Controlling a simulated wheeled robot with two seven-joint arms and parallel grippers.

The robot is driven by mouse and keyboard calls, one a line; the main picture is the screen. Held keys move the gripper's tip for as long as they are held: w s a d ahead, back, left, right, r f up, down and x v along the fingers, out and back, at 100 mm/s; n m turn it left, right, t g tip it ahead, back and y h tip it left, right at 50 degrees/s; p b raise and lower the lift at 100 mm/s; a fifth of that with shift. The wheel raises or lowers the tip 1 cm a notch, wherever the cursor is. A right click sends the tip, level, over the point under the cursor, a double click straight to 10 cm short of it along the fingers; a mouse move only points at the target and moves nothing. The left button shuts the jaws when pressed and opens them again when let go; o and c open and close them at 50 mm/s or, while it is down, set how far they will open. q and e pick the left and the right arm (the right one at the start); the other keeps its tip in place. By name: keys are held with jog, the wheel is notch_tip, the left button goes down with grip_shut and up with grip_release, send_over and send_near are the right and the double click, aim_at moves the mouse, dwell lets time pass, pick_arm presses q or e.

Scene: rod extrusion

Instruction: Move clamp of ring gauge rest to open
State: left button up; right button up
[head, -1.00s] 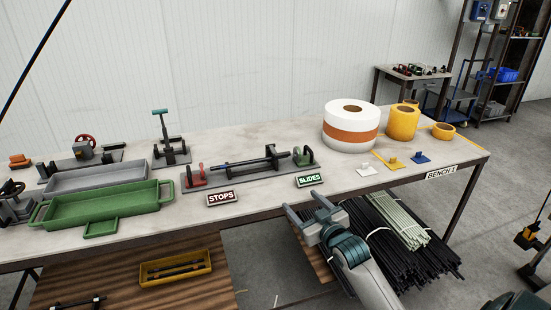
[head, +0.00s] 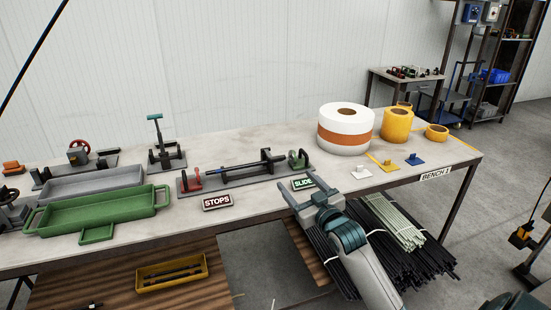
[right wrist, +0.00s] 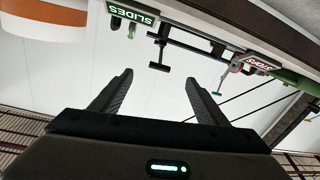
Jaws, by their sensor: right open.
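A long fixture stands on the bench, with a red upright part (head: 193,178) at its left, a dark rod (head: 240,170) along it and a green ring-like part (head: 297,160) at its right end. Left of it stands a dark stand with a tall green-topped handle (head: 156,117), upright. I cannot tell for sure which is the ring gauge rest or how its clamp stands. My right gripper (head: 299,181) is open and empty at the bench's front edge, by the SLIDES sign (head: 303,184). Its spread fingers also show in the right wrist view (right wrist: 161,82). My left gripper is out of view.
The STOPS sign (head: 217,202) lies in front of the long fixture. Green (head: 100,217) and grey (head: 95,184) trays are at left. A white-orange roll (head: 345,130) and yellow rolls (head: 397,125) stand at right. Black rods (head: 420,265) lie below the bench.

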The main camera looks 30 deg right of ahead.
send_near(277, 160)
jog(key=shift+w+d+f+p, duration=0.45)
jog(key=shift+w+d, duration=0.15)
jog(key=shift+w, duration=0.15)
jog(key=w, duration=0.3)
jog(key=w+d+p, duration=0.1)
jog(key=w, duration=0.2)
jog(key=w+p, duration=0.1)
jog(key=w, duration=0.2)
jog(key=shift+w+d+f, duration=0.1)
jog(key=shift+w+d, duration=0.05)
jog(key=shift+w, duration=0.25)
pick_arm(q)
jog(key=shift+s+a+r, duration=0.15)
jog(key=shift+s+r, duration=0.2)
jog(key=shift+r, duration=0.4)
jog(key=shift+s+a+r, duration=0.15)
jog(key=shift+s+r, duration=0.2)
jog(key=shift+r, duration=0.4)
pick_arm(e)
jog(key=shift+w+d, duration=0.1)
jog(key=shift+w, duration=0.6)
jog(key=c, duration=1.5)
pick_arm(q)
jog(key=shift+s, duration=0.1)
pick_arm(e)
jog(key=shift+o, duration=0.2)
